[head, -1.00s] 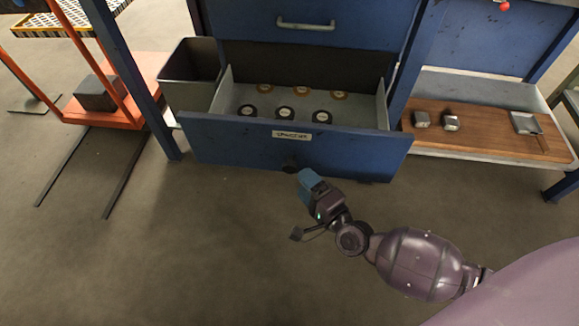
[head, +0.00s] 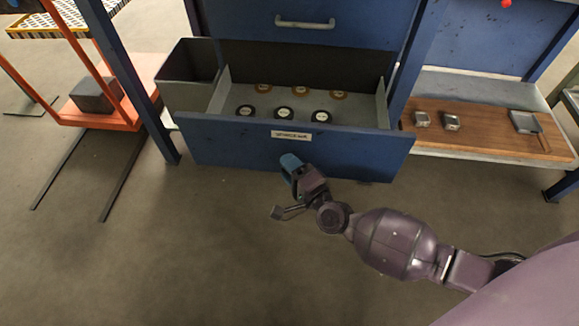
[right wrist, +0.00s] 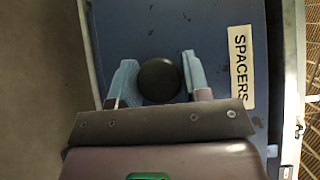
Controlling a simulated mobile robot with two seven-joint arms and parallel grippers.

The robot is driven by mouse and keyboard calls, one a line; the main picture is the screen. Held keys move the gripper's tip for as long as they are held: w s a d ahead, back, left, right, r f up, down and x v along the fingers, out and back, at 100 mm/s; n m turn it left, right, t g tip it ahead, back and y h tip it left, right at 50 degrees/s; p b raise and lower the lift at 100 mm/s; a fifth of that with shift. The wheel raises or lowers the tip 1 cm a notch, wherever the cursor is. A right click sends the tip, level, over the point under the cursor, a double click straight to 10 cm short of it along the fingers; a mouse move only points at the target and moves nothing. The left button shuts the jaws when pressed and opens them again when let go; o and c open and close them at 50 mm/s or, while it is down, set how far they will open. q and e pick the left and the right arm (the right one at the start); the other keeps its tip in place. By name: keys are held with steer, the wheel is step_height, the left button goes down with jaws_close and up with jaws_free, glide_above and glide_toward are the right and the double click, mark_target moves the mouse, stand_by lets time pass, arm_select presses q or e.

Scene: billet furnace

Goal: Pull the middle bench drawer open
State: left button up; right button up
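A blue bench drawer (head: 230,140) labelled SPACERS stands pulled out, with several round discs inside. Its label (right wrist: 240,65) shows at the right of the right wrist view. A round black knob (right wrist: 160,81) on the drawer front sits between the blue fingers of my right gripper (right wrist: 160,74). The fingers are apart on either side of the knob; whether they touch it is hard to tell. In the head view, my right gripper (head: 291,165) is at the drawer front below the label and hides the knob. My left gripper is not in view.
A shut blue drawer with a bar handle (head: 305,23) is above. A dark bin (head: 188,92) stands to the left, beside an orange-framed cart (head: 130,80). A wooden board (head: 480,135) with metal pieces lies to the right. The floor in front is clear.

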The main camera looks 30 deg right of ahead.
jaws_close()
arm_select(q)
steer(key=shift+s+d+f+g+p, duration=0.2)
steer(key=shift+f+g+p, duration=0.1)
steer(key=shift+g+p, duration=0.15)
arm_select(e)
steer(key=s+a, duration=0.2)
steer(key=s, duration=0.1)
steer(key=shift+s, duration=0.1)
steer(key=shift+o, duration=1.2)
jaws_free()
steer(key=shift+o, duration=1.1)
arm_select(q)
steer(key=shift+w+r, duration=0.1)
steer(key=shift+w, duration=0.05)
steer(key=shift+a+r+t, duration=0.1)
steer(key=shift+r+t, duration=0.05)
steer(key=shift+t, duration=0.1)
